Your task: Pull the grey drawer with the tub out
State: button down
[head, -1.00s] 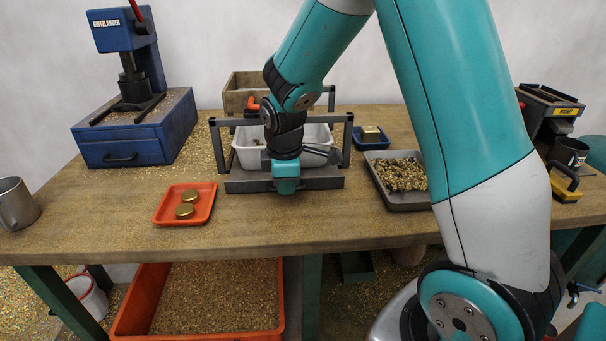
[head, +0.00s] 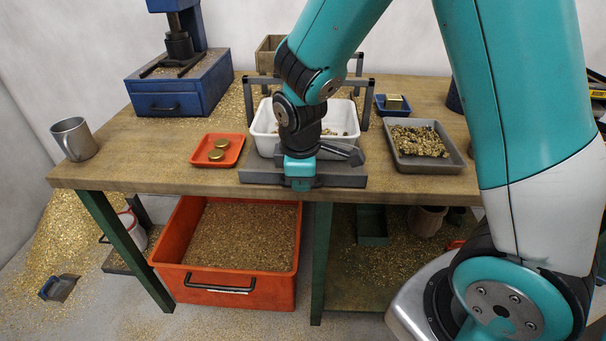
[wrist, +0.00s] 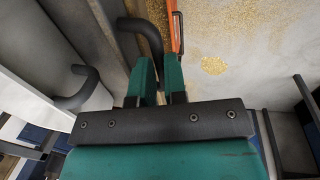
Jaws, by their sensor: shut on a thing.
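The grey drawer (head: 343,179) stands pulled forward from its dark frame (head: 249,103), its front close to the table's front edge. The white tub (head: 262,127) sits on it, with some grainy material inside, partly hidden by my arm. My gripper (head: 301,182) is at the middle of the drawer front, pointing down. In the wrist view, its two green fingers (wrist: 160,80) are close together beside a dark curved handle (wrist: 142,32). It is shut on the drawer handle, though the grip itself is mostly hidden.
A red tray (head: 234,151) with two brass discs lies left of the drawer. A grey tray (head: 455,160) of brass chips lies to the right. A blue press (head: 190,88) and a mug (head: 73,140) stand left. A large orange bin (head: 230,291) sits below the table.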

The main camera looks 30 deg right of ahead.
jog(key=shift+w+a, duration=0.15)
jog(key=c, duration=1.4)
grip_release()
jog(key=shift+c, duration=0.2)
notch_tip(320, 180, up, 17)
jog(key=s+a+p, duration=0.1)
jog(key=s, duration=0.1)
jog(key=shift+s+a+p, duration=0.25)
jog(key=shift+s+p, duration=0.1)
jog(key=shift+r, duration=0.1)
jog(key=s+a+r+m+y+p, duration=0.1)
jog(key=s+a, duration=0.3)
jog(key=s, duration=0.4)
jog(key=s+a+r+m+g+y+p, duration=0.1)
jog(key=s+a+m+y, duration=0.2)
jog(key=s, duration=0.5)
jog(key=shift+s+a+g+y+p, duration=0.2)
jog(key=shift+a+g+y+p, duration=0.15)
jog(key=shift+a+y, duration=0.5)
